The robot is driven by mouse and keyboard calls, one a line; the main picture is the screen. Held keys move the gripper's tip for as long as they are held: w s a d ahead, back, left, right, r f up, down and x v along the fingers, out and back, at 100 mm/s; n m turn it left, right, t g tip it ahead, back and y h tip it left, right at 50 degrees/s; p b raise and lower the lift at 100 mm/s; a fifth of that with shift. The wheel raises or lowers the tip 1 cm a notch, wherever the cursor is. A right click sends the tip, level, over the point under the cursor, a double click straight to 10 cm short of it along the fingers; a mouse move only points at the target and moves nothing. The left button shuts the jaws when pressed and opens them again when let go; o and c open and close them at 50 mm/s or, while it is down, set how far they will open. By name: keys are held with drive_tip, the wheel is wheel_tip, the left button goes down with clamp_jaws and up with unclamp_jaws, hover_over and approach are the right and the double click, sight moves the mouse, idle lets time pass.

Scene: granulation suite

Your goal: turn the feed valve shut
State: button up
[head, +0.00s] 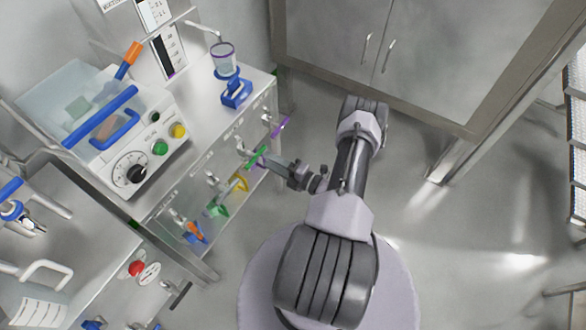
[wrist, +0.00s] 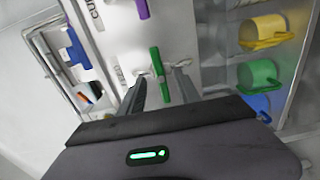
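A green lever handle (head: 257,157) sits on the front panel of the steel bench. In the wrist view the green handle (wrist: 155,62) stands nearly upright in the picture. My gripper (head: 262,164) reaches this panel from the right. In the wrist view the fingers of my gripper (wrist: 161,76) are apart, one on each side of the green handle, with gaps visible.
A yellow part (wrist: 266,32) and a green part (wrist: 258,75) stick out beside the green handle. A control box (head: 145,150) with a dial and buttons stands on the bench. A steel cabinet (head: 400,50) is at the back. The floor on the right is open.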

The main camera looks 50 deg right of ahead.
drive_tip(key=s+p, duration=0.2)
drive_tip(key=s, duration=0.9)
drive_tip(key=shift+s+d, duration=0.4)
drive_tip(key=shift+d, duration=0.05)
drive_tip(key=w+a+r+n+g+y, duration=0.3)
drive_tip(key=w+r+n+g+y, duration=0.35)
drive_tip(key=r+n, duration=0.5)
drive_tip(key=w+a+r+n+g+y, duration=0.15)
drive_tip(key=a+r+n+g, duration=0.25)
drive_tip(key=a+r+n, duration=0.4)
drive_tip(key=w+a+r+n+g, duration=0.3)
drive_tip(key=a+r+n+g, duration=0.1)
drive_tip(key=a+r+n, duration=0.4)
drive_tip(key=s+a+r+n+t+h, duration=0.1)
drive_tip(key=s+a+r+n+h, duration=0.2)
drive_tip(key=n, duration=0.7)
drive_tip(key=s+a+r+n+t+h, duration=0.1)
drive_tip(key=s+a+r+n+h, duration=0.3)
drive_tip(key=s+a+r+n, duration=0.3)
drive_tip(key=a+r+n, duration=0.4)
drive_tip(key=r, duration=0.1)
drive_tip(key=shift+s+r, duration=0.2)
drive_tip(key=shift+r, duration=0.05)
